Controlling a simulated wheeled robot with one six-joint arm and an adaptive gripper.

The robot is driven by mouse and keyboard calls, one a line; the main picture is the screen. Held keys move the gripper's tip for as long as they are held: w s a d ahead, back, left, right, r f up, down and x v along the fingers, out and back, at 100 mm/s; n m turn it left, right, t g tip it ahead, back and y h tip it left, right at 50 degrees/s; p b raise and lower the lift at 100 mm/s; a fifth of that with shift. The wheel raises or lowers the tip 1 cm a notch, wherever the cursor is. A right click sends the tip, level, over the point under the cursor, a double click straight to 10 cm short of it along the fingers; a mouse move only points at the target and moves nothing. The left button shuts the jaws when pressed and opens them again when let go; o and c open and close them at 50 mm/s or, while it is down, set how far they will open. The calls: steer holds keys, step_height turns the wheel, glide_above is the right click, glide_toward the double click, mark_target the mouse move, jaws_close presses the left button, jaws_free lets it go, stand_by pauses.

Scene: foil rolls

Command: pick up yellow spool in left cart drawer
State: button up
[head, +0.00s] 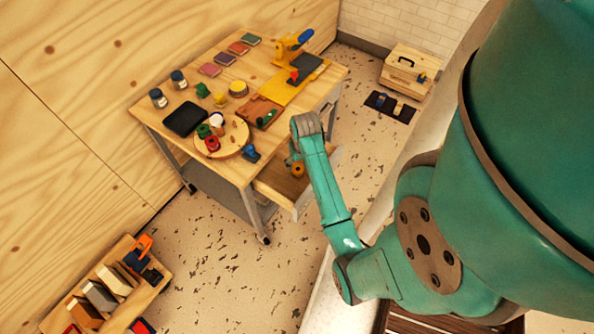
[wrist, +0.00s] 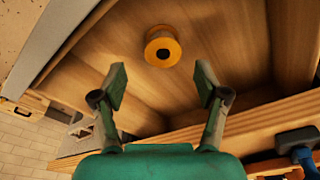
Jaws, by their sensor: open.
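The yellow-orange spool (wrist: 162,47) lies in the open wooden drawer (wrist: 140,105), seen from above in the wrist view with its dark centre hole showing. In the head view the spool (head: 298,170) shows small inside the drawer (head: 270,183), which is pulled out from the cart. My gripper (wrist: 160,82) is open and empty in the wrist view, its two green fingers apart with the spool ahead of and between their tips, not touching. In the head view my gripper is mostly hidden by the end of my arm beside the drawer.
The cart top (head: 240,85) above the drawer holds a round board (head: 232,142) with several small items, a black tray (head: 186,119) and a blue-yellow press (head: 292,45). A wooden box (head: 407,72) and dark mat (head: 390,107) stand on the floor behind. Drawer walls surround the spool.

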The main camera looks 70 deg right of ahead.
mark_target(298, 169)
steer(key=shift+w+d+f, duration=0.1)
steer(key=shift+w+f, duration=0.1)
steer(key=shift+f, duration=1.2)
steer(key=shift+w+d+f, duration=0.1)
steer(key=shift+w+f, duration=0.1)
steer(key=shift+f, duration=1.15)
steer(key=c, duration=1.2)
